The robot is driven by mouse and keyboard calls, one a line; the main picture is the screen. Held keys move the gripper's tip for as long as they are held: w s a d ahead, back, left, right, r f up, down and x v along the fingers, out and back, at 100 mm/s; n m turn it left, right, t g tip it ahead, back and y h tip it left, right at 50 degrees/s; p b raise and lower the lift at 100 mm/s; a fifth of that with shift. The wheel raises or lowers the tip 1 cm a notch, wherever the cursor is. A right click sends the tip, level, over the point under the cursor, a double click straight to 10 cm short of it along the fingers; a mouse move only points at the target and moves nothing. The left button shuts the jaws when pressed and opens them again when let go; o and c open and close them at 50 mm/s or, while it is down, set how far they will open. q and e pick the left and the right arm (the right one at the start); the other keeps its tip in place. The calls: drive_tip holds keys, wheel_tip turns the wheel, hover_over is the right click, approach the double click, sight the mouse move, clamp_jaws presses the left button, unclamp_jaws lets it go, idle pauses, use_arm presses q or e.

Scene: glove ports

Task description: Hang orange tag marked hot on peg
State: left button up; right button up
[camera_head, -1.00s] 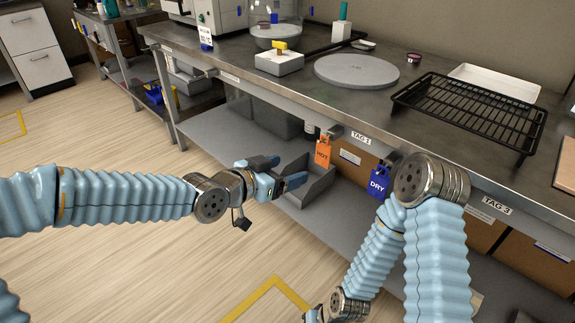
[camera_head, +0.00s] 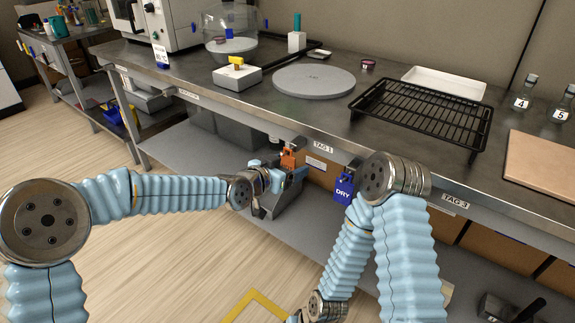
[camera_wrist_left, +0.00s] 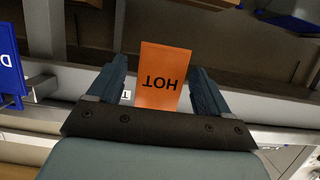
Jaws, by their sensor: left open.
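The orange tag marked HOT (camera_head: 288,158) hangs under the bench's front edge, just left of the TAG 1 label (camera_head: 323,148). In the left wrist view the tag (camera_wrist_left: 163,68) fills the gap between the fingers, its lettering upside down. My left gripper (camera_head: 279,174) is open, with one finger on each side of the tag; I cannot tell whether they touch it. The blue DRY tag (camera_head: 343,189) hangs further right. The TAG 3 label (camera_head: 455,202) is on the bench edge, with no tag visible below it. My right gripper's fingers are out of frame below.
A black wire rack (camera_head: 425,115), a grey disc (camera_head: 314,80) and a white tray (camera_head: 443,82) are on the bench top. Cardboard boxes (camera_head: 480,240) fill the lower right.

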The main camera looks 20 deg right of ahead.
use_arm(q)
drive_tip(key=c, duration=1)
drive_tip(key=shift+r, duration=0.1)
drive_tip(key=shift+r+b, duration=0.15)
drive_tip(key=shift+b, duration=0.15)
drive_tip(key=shift+s+a, duration=0.1)
drive_tip(key=shift+a, duration=0.05)
drive_tip(key=shift+s+a+b, duration=0.35)
drive_tip(key=shift+a+b, duration=0.1)
drive_tip(key=shift+b, duration=0.2)
drive_tip(key=shift+s+a, duration=0.1)
drive_tip(key=shift+a, duration=0.05)
